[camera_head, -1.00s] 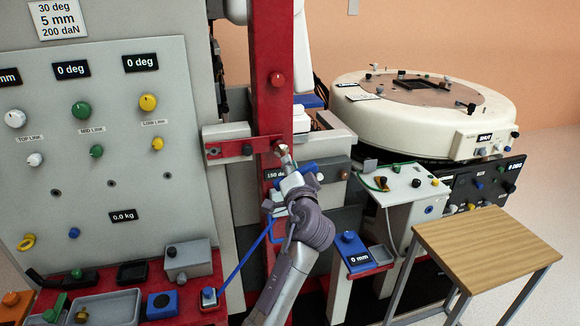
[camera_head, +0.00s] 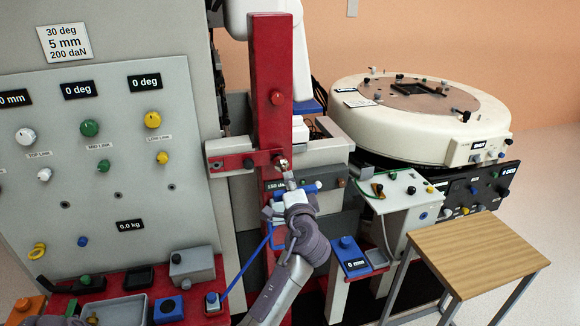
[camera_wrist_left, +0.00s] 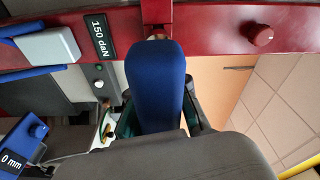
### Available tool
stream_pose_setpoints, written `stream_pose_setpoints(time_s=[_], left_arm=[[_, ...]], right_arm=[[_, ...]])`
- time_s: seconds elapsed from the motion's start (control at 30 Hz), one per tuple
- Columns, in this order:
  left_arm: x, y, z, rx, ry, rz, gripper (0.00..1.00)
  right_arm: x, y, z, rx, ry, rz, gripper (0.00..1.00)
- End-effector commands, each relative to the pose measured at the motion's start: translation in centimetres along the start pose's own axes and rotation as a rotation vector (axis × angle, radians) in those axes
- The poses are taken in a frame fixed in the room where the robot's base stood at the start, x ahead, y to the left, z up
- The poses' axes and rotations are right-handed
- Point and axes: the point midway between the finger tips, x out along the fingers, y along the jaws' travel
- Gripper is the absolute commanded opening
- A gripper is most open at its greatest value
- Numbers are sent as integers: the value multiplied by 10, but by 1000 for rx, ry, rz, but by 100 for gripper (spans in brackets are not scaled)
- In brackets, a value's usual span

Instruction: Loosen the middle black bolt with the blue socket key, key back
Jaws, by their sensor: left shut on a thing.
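My left gripper (camera_head: 298,203) is shut on a blue handle (camera_wrist_left: 156,88), which I take for the blue socket key. It is in front of the red upright (camera_head: 272,125). The handle stands between the fingers in the left wrist view, its far end at a small coppery part on the red beam (camera_wrist_left: 210,32). In the head view a bright metal tip (camera_head: 283,163) meets the red crosspiece (camera_head: 230,163). A dark bolt (camera_head: 248,163) shows on this crosspiece. The bolt behind the key is hidden. My right gripper is not in view.
A blue cable (camera_head: 246,266) runs from near my left gripper to a small box (camera_head: 212,302) on the red tray. A red knob (camera_head: 277,97) is above the gripper. A wooden table (camera_head: 478,255) and a round white machine (camera_head: 400,125) stand right.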

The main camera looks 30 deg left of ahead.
Motion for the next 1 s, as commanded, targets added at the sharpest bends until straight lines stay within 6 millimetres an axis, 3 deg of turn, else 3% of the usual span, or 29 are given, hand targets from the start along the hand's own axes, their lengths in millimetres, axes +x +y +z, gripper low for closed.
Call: stream_pose_setpoints(time_s=[0.03, 0.3, 0.47, 0.77, 1.0], left_arm=[[1, -12, -3, 64, 0, 6, 0], [1, -10, -2, 414, -5, 44, 0], [0, -4, -1, 514, -6, 54, 0], [1, -3, -1, 525, -7, 55, 0], [1, -12, -3, 807, -12, 90, 0]], right_arm=[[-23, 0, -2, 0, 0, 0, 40], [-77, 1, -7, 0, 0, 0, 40], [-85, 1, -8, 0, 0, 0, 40], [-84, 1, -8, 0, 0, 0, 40], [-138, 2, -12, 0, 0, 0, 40]])
